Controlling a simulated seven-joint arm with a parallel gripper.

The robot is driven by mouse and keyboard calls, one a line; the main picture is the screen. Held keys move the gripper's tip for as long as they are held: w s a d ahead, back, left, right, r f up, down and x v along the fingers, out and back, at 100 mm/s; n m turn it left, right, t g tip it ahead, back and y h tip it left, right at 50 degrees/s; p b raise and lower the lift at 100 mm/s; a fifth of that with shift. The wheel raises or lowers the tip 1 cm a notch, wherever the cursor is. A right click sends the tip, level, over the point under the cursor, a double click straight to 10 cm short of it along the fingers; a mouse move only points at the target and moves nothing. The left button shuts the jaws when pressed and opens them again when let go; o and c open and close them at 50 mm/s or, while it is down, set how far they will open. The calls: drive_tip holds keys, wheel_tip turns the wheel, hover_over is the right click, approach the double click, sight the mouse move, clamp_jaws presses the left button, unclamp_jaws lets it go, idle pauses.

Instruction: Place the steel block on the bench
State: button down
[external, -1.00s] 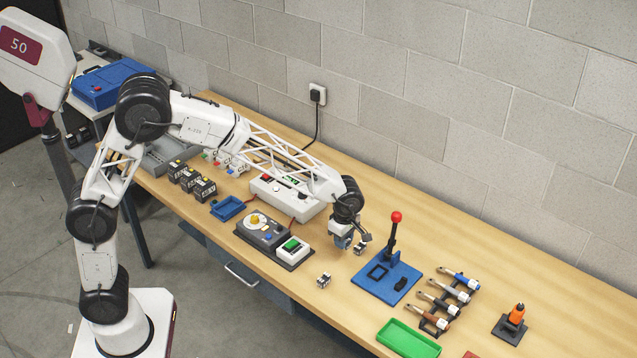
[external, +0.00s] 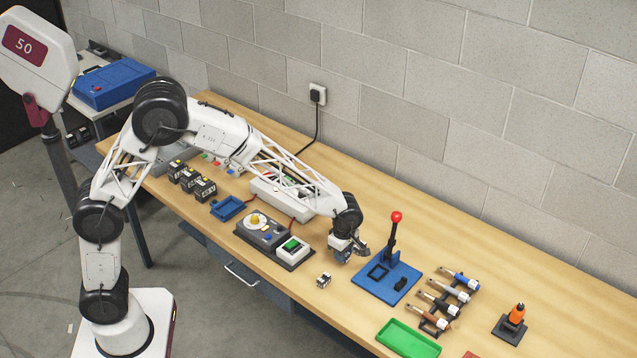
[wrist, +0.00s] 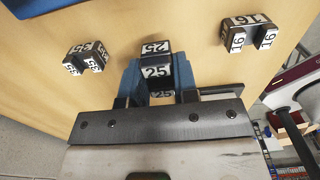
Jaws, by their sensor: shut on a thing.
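My gripper (external: 342,254) is low over the middle of the wooden bench (external: 440,238), left of the blue press base. In the wrist view, its blue fingers (wrist: 157,78) are shut on a small dark block marked 25, which I take to be the steel block (wrist: 155,58). The block sits between the fingertips with its top and front labels showing. In the external view the gripper hides most or all of it. I cannot tell whether it touches the bench.
In the wrist view, a block marked 35 (wrist: 86,57) lies left and one marked 16 (wrist: 250,34) lies right. One small block (external: 323,280) lies near the bench's front edge. A blue press (external: 388,278) with a red-knobbed lever stands right; a control box (external: 292,250) stands left.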

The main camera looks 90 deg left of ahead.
sight(342, 267)
idle(0.3)
drive_tip(key=shift+f, duration=1.85)
drive_tip(key=shift+f, duration=0.1)
drive_tip(key=c, duration=0.9)
unclamp_jaws()
drive_tip(key=shift+r, duration=6.1)
